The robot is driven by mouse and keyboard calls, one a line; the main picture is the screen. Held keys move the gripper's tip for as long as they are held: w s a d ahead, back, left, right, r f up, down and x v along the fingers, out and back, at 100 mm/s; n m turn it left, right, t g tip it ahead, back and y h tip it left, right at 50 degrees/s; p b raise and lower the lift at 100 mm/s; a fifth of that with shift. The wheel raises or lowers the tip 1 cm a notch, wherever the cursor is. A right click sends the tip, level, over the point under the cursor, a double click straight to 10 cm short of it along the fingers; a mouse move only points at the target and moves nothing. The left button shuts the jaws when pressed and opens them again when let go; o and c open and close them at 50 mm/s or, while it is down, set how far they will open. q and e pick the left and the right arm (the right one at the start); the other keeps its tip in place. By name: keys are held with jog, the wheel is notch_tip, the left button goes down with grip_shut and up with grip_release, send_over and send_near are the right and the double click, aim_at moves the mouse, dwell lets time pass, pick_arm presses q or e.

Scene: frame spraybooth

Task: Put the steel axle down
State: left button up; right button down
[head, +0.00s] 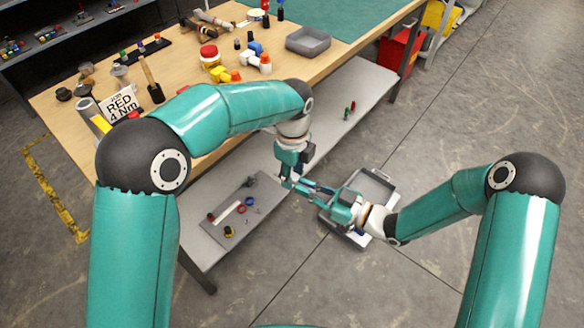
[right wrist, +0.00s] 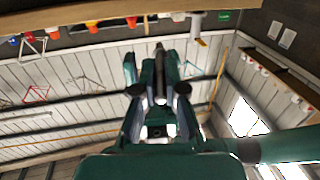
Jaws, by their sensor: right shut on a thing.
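My right gripper (head: 304,187) reaches left over the gap between the lower shelf and the grey tray. In the right wrist view its fingers (right wrist: 155,68) are closed around a slim dark grey rod (right wrist: 160,60), which looks like the steel axle; its far end points away from me. In the head view the axle is too small to make out between the two hands. My left gripper (head: 287,180) points down right beside the right fingertips. I cannot tell whether it touches the axle or how far its fingers are apart.
A grey tray (head: 377,183) lies below my right wrist. The lower shelf (head: 337,104) bears a grey mat (head: 263,188) with small rings and parts. The wooden workbench (head: 190,56) above holds tools, a sign (head: 122,103) and a grey bin (head: 308,41). The floor at right is clear.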

pick_arm(q)
jog(key=c, duration=0.6)
jog(key=shift+w, duration=0.1)
grip_shut()
pick_arm(e)
jog(key=shift+s+a, duration=0.15)
jog(key=c, duration=1.3)
grip_release()
jog(key=shift+o, duration=0.7)
